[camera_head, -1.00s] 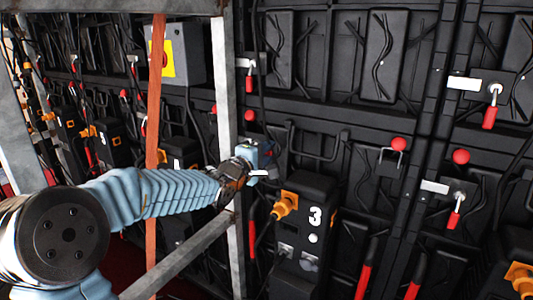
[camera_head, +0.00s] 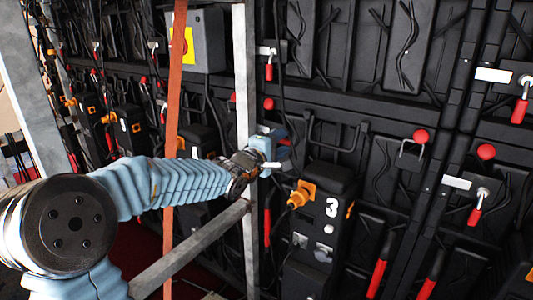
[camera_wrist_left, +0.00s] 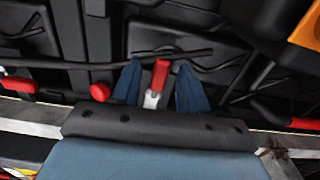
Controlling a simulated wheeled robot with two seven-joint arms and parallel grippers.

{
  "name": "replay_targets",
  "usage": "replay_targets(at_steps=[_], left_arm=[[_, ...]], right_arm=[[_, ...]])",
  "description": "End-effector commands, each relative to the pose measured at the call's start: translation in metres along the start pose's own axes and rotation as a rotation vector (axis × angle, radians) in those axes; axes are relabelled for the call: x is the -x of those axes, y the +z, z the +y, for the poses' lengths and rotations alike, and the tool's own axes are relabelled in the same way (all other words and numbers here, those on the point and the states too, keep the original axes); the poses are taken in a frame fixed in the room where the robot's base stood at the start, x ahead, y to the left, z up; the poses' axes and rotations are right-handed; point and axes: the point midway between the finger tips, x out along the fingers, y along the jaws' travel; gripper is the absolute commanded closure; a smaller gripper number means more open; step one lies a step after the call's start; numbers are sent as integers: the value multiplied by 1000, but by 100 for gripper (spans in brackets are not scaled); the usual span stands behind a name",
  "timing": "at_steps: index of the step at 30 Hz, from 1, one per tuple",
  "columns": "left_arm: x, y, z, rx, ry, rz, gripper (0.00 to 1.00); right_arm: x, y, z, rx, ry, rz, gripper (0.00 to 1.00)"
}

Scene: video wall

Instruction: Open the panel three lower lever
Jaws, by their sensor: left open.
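The panel three box (camera_head: 331,208), black with a white "3" and an orange plug, shows in the head view. My left gripper (camera_head: 276,146) is just up and left of it, at the end of my blue-sleeved arm. A small white plate (camera_head: 285,165) shows just below its fingers; the lever there is hidden in the head view. In the left wrist view a lever with a red grip (camera_wrist_left: 160,75) and a pale metal shank stands between the two blue fingers of my left gripper (camera_wrist_left: 159,85). The fingers are open, with gaps on both sides of the lever. My right gripper is out of view.
A grey metal post (camera_head: 245,100) and an orange upright bar (camera_head: 173,110) stand beside and behind my left arm. Another red-handled lever (camera_head: 269,68) hangs above the gripper. More levers, such as one at right (camera_head: 477,208), and loose cables cover the dark wall.

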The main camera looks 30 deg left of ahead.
Motion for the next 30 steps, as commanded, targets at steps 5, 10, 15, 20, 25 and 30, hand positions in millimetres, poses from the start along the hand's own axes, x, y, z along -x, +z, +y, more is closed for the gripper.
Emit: replay_targets(at_steps=[5,10,15,20,25,30], left_arm=[[44,0,0,0,3,2,56],[84,0,0,0,3,0,56],[110,0,0,1,0,1,56],[120,0,-1,2,-1,0,56],[120,0,-1,2,-1,0,56],[120,0,-1,1,-1,0,56]], right_arm=[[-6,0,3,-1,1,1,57],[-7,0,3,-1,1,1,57],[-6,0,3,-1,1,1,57],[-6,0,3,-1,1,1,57],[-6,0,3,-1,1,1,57],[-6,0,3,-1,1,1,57]])
